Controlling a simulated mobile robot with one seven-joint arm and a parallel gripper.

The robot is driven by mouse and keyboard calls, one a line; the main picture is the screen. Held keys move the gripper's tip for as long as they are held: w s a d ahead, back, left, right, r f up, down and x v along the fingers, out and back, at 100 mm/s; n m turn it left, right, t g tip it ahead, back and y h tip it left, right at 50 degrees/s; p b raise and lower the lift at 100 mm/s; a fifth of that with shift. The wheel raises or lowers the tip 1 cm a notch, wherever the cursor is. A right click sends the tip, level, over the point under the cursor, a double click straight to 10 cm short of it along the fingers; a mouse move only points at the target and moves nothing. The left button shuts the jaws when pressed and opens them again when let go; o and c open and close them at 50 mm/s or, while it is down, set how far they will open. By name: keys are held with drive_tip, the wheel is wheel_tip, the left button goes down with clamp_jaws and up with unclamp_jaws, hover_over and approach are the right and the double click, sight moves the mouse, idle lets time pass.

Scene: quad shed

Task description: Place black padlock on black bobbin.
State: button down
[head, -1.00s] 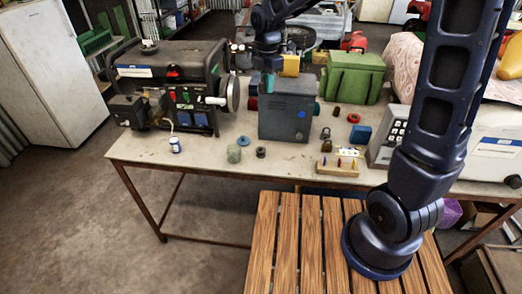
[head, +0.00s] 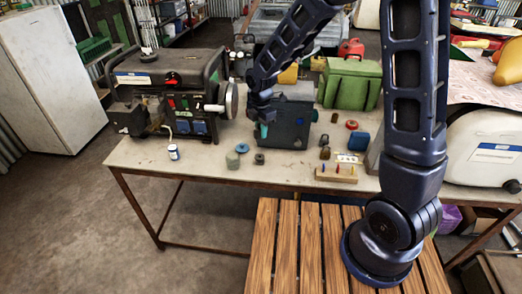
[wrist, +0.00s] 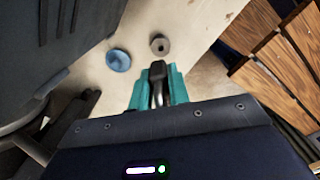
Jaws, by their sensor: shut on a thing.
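My gripper (wrist: 155,92) has teal fingers, shut on the black padlock (wrist: 158,69), whose metal shackle lies between them.
The grey box (head: 290,125) is close behind. Bare tabletop surrounds the bobbin.

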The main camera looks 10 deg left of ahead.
sight(261, 156)
wheel_tip(261, 156, down, 10)
drive_tip(key=shift+r, duration=0.1)
idle(0.4)
drive_tip(key=c, duration=1.3)
unclamp_jaws()
